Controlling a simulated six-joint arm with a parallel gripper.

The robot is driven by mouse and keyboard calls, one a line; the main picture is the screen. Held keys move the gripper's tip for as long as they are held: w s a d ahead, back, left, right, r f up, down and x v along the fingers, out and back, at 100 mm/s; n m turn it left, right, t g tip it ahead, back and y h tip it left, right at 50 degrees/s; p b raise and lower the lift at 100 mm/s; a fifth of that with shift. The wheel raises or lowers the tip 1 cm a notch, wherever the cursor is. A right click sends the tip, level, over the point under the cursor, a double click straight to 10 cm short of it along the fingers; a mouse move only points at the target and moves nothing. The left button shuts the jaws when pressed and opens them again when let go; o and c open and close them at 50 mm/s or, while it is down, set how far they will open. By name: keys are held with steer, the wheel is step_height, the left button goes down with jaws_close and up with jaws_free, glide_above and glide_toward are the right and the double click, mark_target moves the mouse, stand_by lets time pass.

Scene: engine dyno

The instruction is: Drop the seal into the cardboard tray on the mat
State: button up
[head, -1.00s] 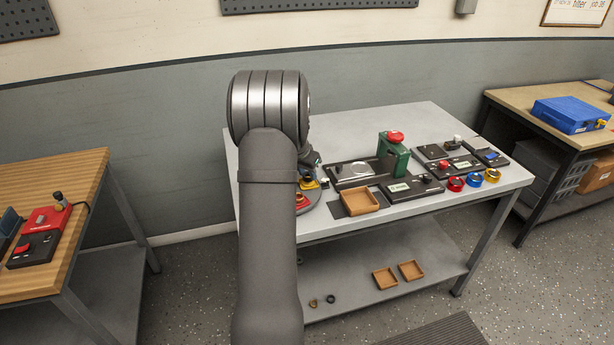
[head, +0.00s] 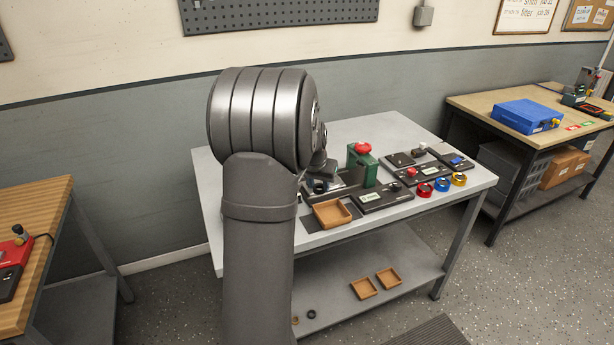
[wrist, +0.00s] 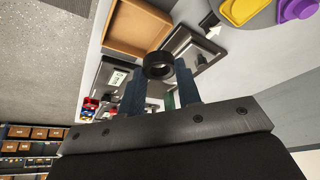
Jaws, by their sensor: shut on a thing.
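The seal is a small black ring (wrist: 158,65), pinched between the two fingertips of my gripper (wrist: 160,76) in the wrist view. In the head view the seal (head: 319,186) shows as a small dark shape just behind the cardboard tray. The brown, square, open cardboard tray (head: 331,225) stands on a dark mat (head: 311,226) near the table's front edge and looks empty. In the wrist view the tray (wrist: 137,53) lies beyond the fingertips, up and left of the seal. The seal appears held above the table, outside the tray's outline.
A dark device (head: 385,196) with a screen stands right of the tray. A green block with a red button (head: 362,165) rises behind it. Red, blue and yellow rings (head: 442,184) lie at right.

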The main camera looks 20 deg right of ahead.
steer(key=shift+n, duration=0.5)
steer(key=shift+s+d+f, duration=0.2)
steer(key=shift+d+f, duration=0.1)
steer(key=shift+f, duration=0.9)
steer(key=shift+s+d+f, duration=0.25)
steer(key=shift+d+f, duration=0.1)
steer(key=shift+f, duration=0.9)
steer(key=shift+s+d+f, duration=0.2)
steer(key=shift+d+f, duration=0.1)
steer(key=shift+f, duration=0.9)
steer(key=shift+f, duration=0.5)
steer(key=o, duration=1)
step_height(320, 180, up, 7)
steer(key=shift+r, duration=0.1)
